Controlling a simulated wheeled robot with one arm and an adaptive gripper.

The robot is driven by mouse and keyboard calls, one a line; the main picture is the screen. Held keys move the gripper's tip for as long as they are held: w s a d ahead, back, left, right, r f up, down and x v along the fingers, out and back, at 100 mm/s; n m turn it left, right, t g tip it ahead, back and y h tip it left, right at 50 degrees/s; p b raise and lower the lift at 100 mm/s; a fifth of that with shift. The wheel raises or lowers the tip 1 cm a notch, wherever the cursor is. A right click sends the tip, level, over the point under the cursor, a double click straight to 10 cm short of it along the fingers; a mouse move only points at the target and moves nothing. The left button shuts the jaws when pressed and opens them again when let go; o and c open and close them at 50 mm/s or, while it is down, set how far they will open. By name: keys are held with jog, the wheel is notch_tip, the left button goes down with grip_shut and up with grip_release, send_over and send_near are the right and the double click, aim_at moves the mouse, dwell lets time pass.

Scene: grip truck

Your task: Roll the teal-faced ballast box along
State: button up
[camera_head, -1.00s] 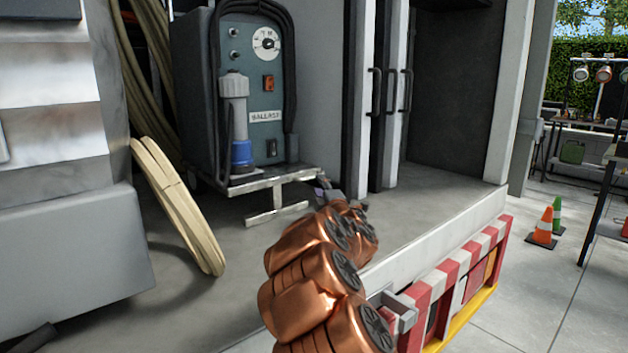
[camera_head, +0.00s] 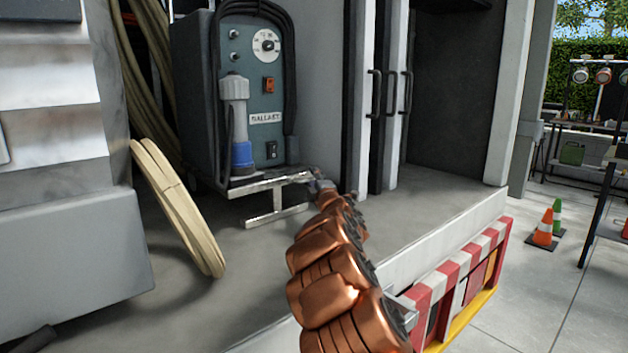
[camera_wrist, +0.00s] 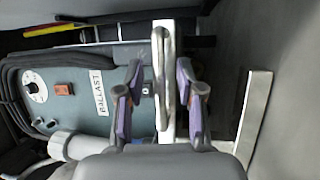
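The teal-faced ballast box (camera_head: 262,105) stands upright on a metal frame on the grey truck deck, with a dial, switches and a "BALLAST" label on its face. It also shows sideways in the wrist view (camera_wrist: 80,113). A pale metal bar (camera_head: 268,183) runs along the front of the frame. My gripper (camera_head: 319,182) is at the right end of this bar. In the wrist view, the bar (camera_wrist: 166,50) passes between the purple-padded fingers of my gripper (camera_wrist: 160,95). The fingers are apart, with gaps visible on both sides of the bar.
A coiled pale hose (camera_head: 178,207) leans left of the box, beside a grey block (camera_head: 70,250). Cabinet doors with dark handles (camera_head: 392,95) stand behind to the right. The deck right of my gripper is clear, ending at a red-and-white striped edge (camera_head: 463,277).

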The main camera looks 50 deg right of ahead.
grip_shut()
dwell(0.3)
dwell(0.5)
